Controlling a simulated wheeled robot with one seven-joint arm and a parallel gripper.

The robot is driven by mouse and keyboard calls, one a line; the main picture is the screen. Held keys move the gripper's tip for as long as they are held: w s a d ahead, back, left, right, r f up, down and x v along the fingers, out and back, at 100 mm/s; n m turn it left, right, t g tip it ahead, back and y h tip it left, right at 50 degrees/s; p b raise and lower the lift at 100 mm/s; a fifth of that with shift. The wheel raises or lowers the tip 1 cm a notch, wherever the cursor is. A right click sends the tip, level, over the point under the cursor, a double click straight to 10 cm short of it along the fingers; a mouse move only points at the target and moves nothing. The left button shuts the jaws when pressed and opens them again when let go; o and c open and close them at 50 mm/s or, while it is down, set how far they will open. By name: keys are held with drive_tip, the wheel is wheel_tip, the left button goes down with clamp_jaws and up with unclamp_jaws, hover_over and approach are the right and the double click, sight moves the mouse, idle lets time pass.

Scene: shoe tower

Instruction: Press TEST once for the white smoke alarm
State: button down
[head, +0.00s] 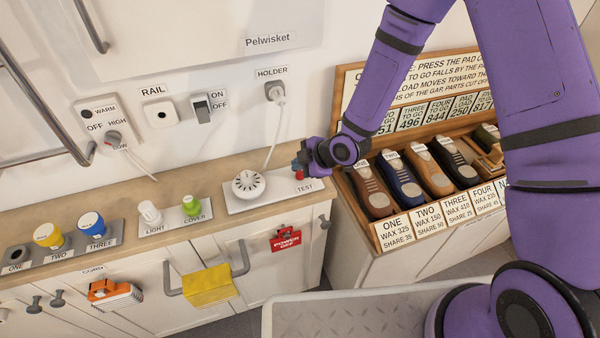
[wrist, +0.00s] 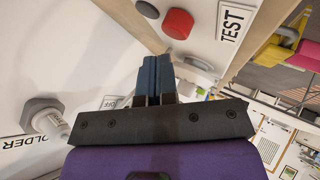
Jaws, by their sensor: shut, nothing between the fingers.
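The white smoke alarm (head: 249,184) is a round white disc on a pale base plate (head: 236,206) on the wooden counter. A red button (wrist: 178,23) is on the same plate, beside the TEST label (wrist: 231,24); the button shows only partly in the head view (head: 299,174), by my fingers. My gripper (head: 300,163) is shut and empty at the right end of the plate. In the wrist view my blue fingertips (wrist: 157,62) are together, a little short of the red button in the picture. I cannot tell whether they touch it.
A wooden rack of shoes (head: 375,195) stands to the right of the counter. A holder plug (head: 274,91) with a white cord is on the wall behind. Light and cover knobs (head: 150,212) stand left of the alarm.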

sight(300, 174)
drive_tip(key=shift+f, duration=0.15)
drive_tip(key=shift+f, duration=0.25)
drive_tip(key=shift+f, duration=0.5)
idle(0.9)
drive_tip(key=shift+r, duration=0.95)
drive_tip(key=shift+r, duration=0.1)
drive_tip(key=shift+r, duration=2.4)
